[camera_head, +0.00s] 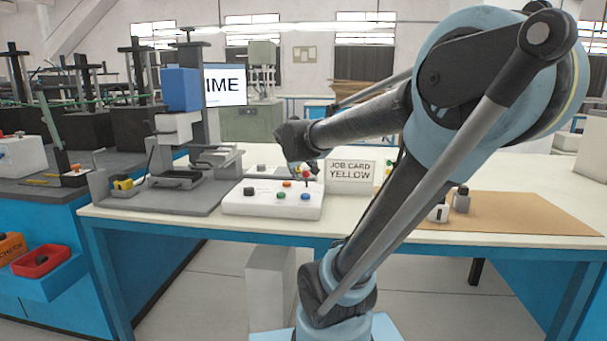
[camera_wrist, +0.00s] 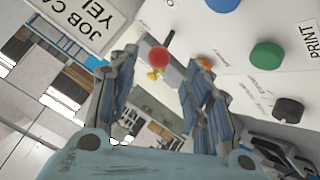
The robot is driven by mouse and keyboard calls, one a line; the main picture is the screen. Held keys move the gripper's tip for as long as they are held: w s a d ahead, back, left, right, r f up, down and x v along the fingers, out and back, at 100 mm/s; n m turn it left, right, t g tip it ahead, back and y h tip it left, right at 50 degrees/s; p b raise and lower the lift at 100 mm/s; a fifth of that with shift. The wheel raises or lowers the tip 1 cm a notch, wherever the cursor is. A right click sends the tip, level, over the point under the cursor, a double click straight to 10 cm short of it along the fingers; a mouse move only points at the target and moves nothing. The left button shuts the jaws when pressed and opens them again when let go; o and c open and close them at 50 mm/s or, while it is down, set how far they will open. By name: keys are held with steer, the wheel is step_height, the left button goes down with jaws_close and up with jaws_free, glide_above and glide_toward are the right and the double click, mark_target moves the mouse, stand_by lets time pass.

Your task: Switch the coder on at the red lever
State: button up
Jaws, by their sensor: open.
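The red ball of the lever (camera_wrist: 159,58) shows in the wrist view between the tips of my open gripper (camera_wrist: 160,76), with a small yellow piece just below it. I cannot tell whether a finger touches it. In the head view the red ball (camera_head: 306,173) sits at the back right of a white control box (camera_head: 272,208), just under my gripper (camera_head: 299,166). The box carries a black knob (camera_head: 249,190), a green button (camera_head: 281,196), a blue button (camera_head: 305,197) and an orange one (camera_head: 287,184). The wrist view shows "PRINT" beside the green button (camera_wrist: 267,55).
A sign reading "JOB CARD YELLOW" (camera_head: 350,177) stands right of the box, close to my arm. A machine with a blue head (camera_head: 181,89) stands left. Another panel lies behind the box. A brown mat (camera_head: 530,213) lies right.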

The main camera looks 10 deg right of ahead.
steer(key=shift+v, duration=2.3)
